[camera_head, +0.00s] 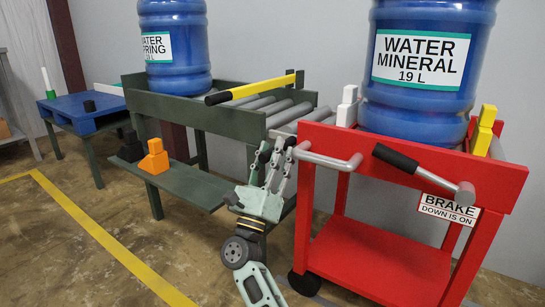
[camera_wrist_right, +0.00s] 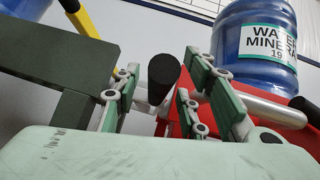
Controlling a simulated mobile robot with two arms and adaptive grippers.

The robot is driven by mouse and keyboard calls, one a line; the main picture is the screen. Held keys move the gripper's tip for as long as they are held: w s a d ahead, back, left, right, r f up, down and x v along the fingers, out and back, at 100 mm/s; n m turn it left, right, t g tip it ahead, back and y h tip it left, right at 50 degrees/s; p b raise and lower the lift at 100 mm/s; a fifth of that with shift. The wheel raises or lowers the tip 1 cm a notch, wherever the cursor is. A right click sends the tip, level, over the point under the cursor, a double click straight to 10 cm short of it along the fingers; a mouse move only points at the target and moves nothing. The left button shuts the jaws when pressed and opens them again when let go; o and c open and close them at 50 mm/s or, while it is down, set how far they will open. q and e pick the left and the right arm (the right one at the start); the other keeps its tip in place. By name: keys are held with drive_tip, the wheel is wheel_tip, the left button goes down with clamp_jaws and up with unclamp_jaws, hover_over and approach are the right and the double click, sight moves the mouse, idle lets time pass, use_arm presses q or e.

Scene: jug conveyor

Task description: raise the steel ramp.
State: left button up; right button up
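My right gripper (camera_head: 275,150) points up in the gap between the green roller conveyor (camera_head: 210,121) and the red cart (camera_head: 385,262). Its fingers are apart, and it is open. In the right wrist view, a black cylindrical grip (camera_wrist_right: 163,76) shows between and beyond the open fingers, with pale grey metal beside it. I cannot tell whether this grip belongs to the steel ramp. No lifted ramp plate is clearly visible; the gap is partly hidden by my gripper. My left gripper is not in view.
A blue mineral water jug (camera_head: 418,95) stands on the cart, which has a black-gripped brake lever (camera_head: 397,158). A blue spring water jug (camera_head: 174,80) stands on the conveyor, where a yellow bar (camera_head: 262,88) crosses the rollers. An orange block (camera_head: 154,160) sits on the lower shelf.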

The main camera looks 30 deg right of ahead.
clamp_jaws()
idle(0.3)
idle(0.3)
